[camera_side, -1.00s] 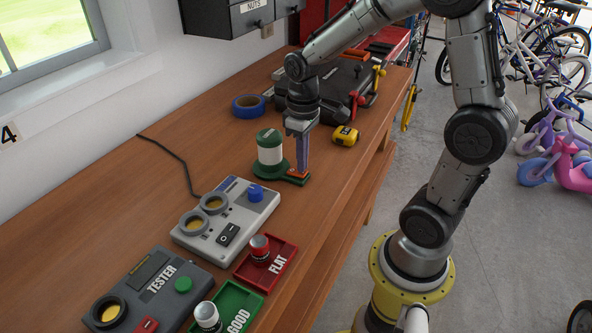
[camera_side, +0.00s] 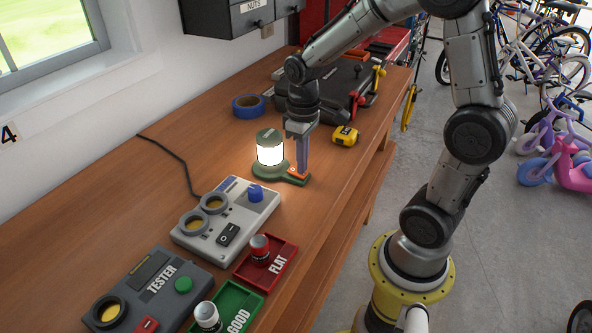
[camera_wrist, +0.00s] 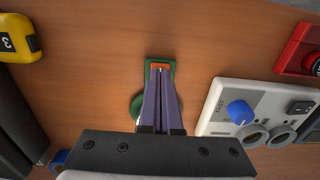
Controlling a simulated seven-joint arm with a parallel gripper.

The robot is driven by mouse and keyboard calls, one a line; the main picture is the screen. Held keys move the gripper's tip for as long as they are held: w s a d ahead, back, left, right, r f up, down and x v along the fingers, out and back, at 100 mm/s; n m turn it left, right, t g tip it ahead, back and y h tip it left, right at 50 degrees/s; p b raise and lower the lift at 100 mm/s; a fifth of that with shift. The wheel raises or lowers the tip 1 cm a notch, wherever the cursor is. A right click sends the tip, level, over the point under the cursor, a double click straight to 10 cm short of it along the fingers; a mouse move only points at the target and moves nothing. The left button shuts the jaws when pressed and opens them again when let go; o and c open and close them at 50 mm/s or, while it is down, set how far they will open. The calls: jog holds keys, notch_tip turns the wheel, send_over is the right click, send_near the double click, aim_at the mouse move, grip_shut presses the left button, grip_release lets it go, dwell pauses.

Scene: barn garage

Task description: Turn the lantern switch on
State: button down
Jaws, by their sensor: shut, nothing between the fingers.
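The lantern (camera_side: 270,152) stands upright on the bench in the side view, with a green cap and base, and its body glows bright white. Its orange switch (camera_side: 297,171) sits on a green tab that sticks out from the base toward the right. My gripper (camera_side: 302,168) is shut and empty, pointing down with its fingertips at the switch; I cannot tell whether they still touch it. In the wrist view the closed fingers (camera_wrist: 160,75) reach the orange switch (camera_wrist: 160,66) and hide most of the lantern behind them.
A grey charger box (camera_side: 225,222) with a blue knob is in front. A red FLAT tray (camera_side: 283,268), a green GOOD tray (camera_side: 250,300) and a tester (camera_side: 140,280) lie nearer. A yellow tape measure (camera_side: 345,135), blue tape (camera_side: 248,107) and a dark case stand behind.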

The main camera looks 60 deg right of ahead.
notch_tip(320, 180, up, 7)
jog(key=shift+f, duration=0.2)
dwell(0.6)
jog(key=s+a+r+t, duration=0.2)
jog(key=s+a, duration=0.1)
jog(key=s, duration=0.3)
jog(key=s+a+r+t, duration=0.2)
jog(key=s+a+t, duration=0.1)
jog(key=s, duration=0.3)
jog(key=shift+s+a+r+t, duration=0.3)
jog(key=shift+s+a+r, duration=0.05)
jog(key=shift+a, duration=0.4)
